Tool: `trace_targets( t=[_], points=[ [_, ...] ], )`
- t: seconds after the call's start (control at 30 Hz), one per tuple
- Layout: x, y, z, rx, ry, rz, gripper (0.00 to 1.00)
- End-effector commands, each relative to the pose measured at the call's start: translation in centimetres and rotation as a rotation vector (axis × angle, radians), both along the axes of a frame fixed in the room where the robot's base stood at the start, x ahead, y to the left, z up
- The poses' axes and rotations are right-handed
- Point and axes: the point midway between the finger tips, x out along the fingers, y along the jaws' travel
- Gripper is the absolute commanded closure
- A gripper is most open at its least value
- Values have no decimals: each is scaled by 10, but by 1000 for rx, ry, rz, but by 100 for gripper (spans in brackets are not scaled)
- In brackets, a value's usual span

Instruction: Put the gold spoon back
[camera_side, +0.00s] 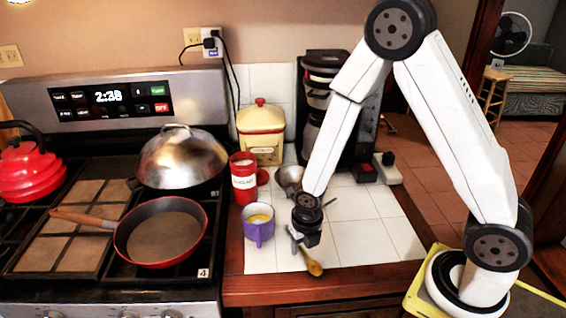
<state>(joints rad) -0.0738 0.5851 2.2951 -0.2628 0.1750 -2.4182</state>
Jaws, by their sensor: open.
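The gold spoon (314,268) lies on the white tiled counter, its bowl toward the front edge and its handle running back under my gripper. My gripper (301,243) points down over the handle end, with its jaws open. I cannot tell whether the jaws touch the spoon. The upper part of the handle is hidden by the gripper.
A purple mug (259,230) stands just left of my gripper, with a red labelled canister (244,181) behind it. A small metal vessel (289,178) and black coffee maker (325,75) are behind. The red-rimmed pan (160,237) sits on the stove.

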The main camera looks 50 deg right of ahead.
Motion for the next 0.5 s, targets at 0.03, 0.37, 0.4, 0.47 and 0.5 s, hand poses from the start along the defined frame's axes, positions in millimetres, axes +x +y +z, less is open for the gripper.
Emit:
trace_targets(
  t=[0.03,0.37,0.4,0.47,0.5],
  points=[
    [0,0,2,1,-1,0,54],
    [-2,1,23,-1,-2,-1,54],
    [-2,1,27,-1,-2,-1,54],
    [-3,1,33,1,-3,1,54],
    [-3,1,37,0,-2,-1,54]
  ],
)
